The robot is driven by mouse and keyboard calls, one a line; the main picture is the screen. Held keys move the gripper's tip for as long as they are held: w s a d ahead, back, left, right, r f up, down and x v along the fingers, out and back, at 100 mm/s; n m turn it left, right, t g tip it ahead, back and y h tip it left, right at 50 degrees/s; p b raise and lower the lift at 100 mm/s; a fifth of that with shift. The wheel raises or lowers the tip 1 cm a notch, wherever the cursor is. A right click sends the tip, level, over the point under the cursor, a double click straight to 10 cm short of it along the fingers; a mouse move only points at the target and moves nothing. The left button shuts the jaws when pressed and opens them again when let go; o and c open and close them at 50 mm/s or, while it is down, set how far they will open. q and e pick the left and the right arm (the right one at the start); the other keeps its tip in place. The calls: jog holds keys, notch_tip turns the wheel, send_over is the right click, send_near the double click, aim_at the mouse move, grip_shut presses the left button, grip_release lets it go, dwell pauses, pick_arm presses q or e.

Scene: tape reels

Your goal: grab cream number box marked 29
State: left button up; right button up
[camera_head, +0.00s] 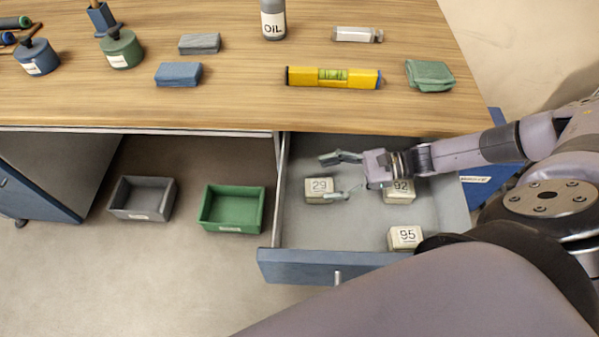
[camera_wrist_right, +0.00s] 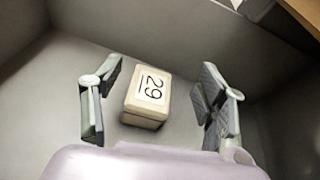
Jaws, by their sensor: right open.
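The cream number box marked 29 (camera_head: 319,190) sits in the open drawer (camera_head: 345,237), toward its left side in the head view. In the right wrist view the 29 box (camera_wrist_right: 148,95) stands between the two fingers, with a gap on each side. My right gripper (camera_head: 338,176) is open and reaches over the drawer from the right, its fingers on either side of the box. The right gripper's spread fingers also show in the right wrist view (camera_wrist_right: 155,100). My left gripper is not in view.
Cream boxes marked 92 (camera_head: 399,194) and 95 (camera_head: 404,237) share the drawer; my right gripper partly covers the 92 box. Grey (camera_head: 142,198) and green (camera_head: 232,208) bins stand left of the drawer. The wooden tabletop (camera_head: 240,100) overhangs behind, holding a yellow level (camera_head: 333,78).

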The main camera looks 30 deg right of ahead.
aim_at(312, 189)
jog(key=shift+s+d+f+m+h, duration=0.15)
jog(key=shift+d+f+m+h, duration=0.3)
jog(key=shift+d+f, duration=0.45)
jog(key=shift+s+f+m, duration=0.15)
jog(key=shift+f+m, duration=0.1)
jog(key=shift+f, duration=0.15)
jog(key=shift+a+f+g, duration=0.2)
jog(key=shift+g, duration=0.1)
jog(key=x, duration=0.5)
jog(key=shift+a+f, duration=0.1)
jog(key=shift+w+a+f, duration=0.2)
jog(key=shift+w+a, duration=0.1)
jog(key=shift+a, duration=0.15)
jog(key=shift+c, duration=1.2)
jog(key=c, duration=1)
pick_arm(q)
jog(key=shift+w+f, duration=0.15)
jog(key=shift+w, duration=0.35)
